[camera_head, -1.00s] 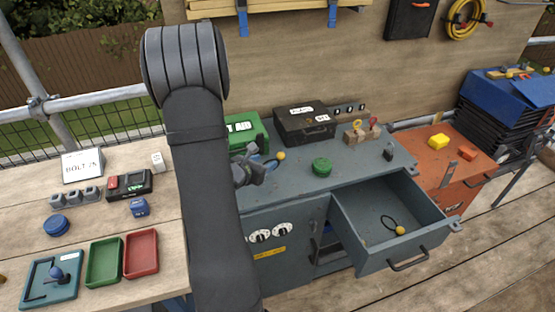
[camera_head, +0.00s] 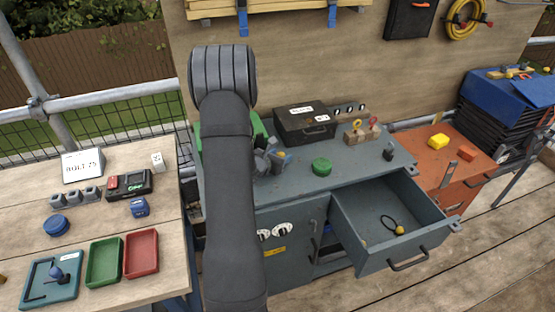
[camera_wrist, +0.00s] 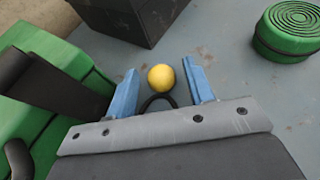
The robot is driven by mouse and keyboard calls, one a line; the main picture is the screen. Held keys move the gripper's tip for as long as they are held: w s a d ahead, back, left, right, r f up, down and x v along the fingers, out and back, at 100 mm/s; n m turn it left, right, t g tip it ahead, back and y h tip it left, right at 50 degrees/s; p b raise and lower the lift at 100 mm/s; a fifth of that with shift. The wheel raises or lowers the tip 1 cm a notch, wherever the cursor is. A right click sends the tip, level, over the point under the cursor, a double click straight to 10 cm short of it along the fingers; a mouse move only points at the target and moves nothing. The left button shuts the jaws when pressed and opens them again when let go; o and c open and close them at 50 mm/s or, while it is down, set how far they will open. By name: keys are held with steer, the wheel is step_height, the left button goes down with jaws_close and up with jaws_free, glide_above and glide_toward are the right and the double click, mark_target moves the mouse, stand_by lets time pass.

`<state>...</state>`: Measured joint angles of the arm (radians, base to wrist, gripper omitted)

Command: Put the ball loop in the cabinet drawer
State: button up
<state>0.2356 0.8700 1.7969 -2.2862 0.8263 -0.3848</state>
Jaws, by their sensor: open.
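A ball loop, a yellow ball (camera_wrist: 161,77) with a black loop, lies on the grey cabinet top in the wrist view. My gripper (camera_wrist: 160,68) is open, with one blue finger on each side of the ball; the loop is partly hidden by the gripper body. In the head view my gripper (camera_head: 279,158) is low over the cabinet top and mostly covers this ball. The cabinet drawer (camera_head: 409,246) is pulled open. Another yellow ball with a black loop (camera_head: 399,230) lies inside it, towards the front right.
A green round tin (camera_head: 321,167) stands right of my gripper. A black case (camera_head: 304,124) stands behind it. A green first-aid box (camera_wrist: 40,75) is close on the left. A small dark object (camera_head: 388,152) stands near the cabinet's right end. The drawer's middle is clear.

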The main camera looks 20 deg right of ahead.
jaws_close()
steer(key=shift+r, duration=0.75)
step_height(320, 180, up, 3)
steer(key=shift+f, duration=0.2)
steer(key=s+d+r, duration=0.7)
steer(key=s, duration=0.3)
steer(key=n+t+y, duration=0.3)
steer(key=n, duration=0.1)
glide_above(279, 155)
steer(key=s+a, duration=0.3)
steer(key=a, duration=0.4)
steer(key=w+a+n+t+y, duration=0.1)
steer(key=w+a+n+y, duration=0.1)
steer(key=a, duration=0.9)
steer(key=shift+w+a+f+n+y, duration=0.2)
steer(key=shift+w+f+n+y, duration=0.1)
steer(key=shift+w+f+y, duration=0.25)
steer(key=shift+s+r, duration=0.1)
steer(key=shift+r, duration=0.05)
